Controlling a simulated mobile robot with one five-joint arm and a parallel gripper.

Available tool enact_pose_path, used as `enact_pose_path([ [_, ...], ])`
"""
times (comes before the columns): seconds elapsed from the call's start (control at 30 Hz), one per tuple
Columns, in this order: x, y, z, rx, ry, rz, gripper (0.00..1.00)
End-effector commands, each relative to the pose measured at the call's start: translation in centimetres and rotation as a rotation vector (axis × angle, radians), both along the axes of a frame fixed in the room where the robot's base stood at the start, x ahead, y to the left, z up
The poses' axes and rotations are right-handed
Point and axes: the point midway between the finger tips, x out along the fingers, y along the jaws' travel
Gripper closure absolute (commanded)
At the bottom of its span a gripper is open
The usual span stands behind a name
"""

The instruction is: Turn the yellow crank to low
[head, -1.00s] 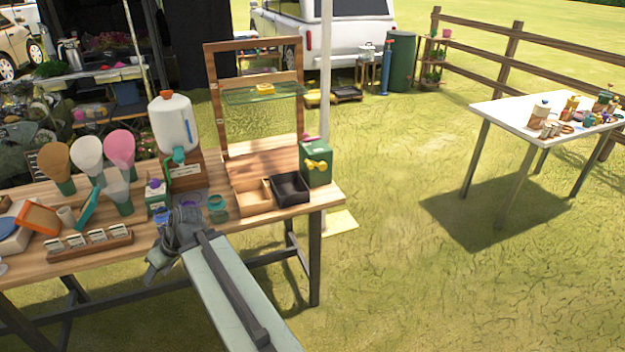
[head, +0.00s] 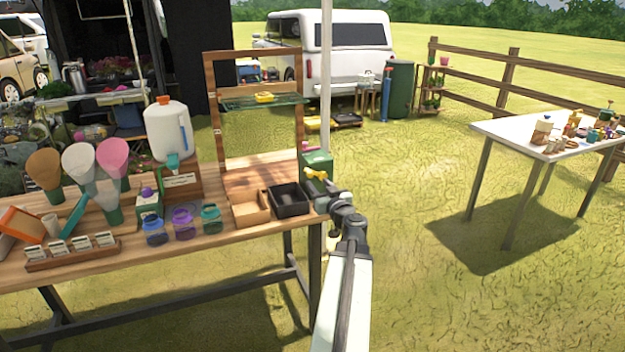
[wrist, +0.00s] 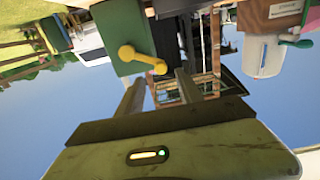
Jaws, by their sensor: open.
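The yellow crank (head: 316,174) is on the front of a green box (head: 318,158) at the right end of the wooden table. In the wrist view, which looks upside down, the crank (wrist: 143,60) extends from a hub to a round knob on the green box (wrist: 112,25). My gripper (head: 328,190) is just in front of the crank and partly covers the box in the head view. In the wrist view my gripper (wrist: 160,88) has its two fingers apart, with the knob in line with the gap. I cannot tell whether they touch. No low marking is readable.
A black tray (head: 290,208) and a wooden tray (head: 250,215) sit left of the green box. Jars (head: 184,228) and a white dispenser (head: 168,130) stand farther left. A pale pole (head: 326,90) rises behind the box. Grass to the right is clear up to a white table (head: 545,135).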

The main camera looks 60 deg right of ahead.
Motion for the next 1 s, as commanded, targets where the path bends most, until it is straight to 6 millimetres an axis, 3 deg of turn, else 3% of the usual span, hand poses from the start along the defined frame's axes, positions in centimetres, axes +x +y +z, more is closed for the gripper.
enact_pose_path([
  [0.3, 4.7, -3.5, 0.0, 0.001, 0.001, 0.002, 0.57],
  [0.57, 5.1, -3.7, 0.0, 0.001, 0.001, 0.001, 0.57],
  [0.6, 5.1, -3.7, 0.0, 0.001, 0.001, 0.001, 0.60],
  [0.73, 5.0, -3.7, 0.0, 0.001, 0.001, 0.001, 0.96],
  [0.77, 5.0, -3.7, 0.0, 0.001, 0.000, 0.001, 1.00],
  [1.0, 4.9, -3.8, 0.0, 0.001, 0.000, -0.001, 1.00],
])
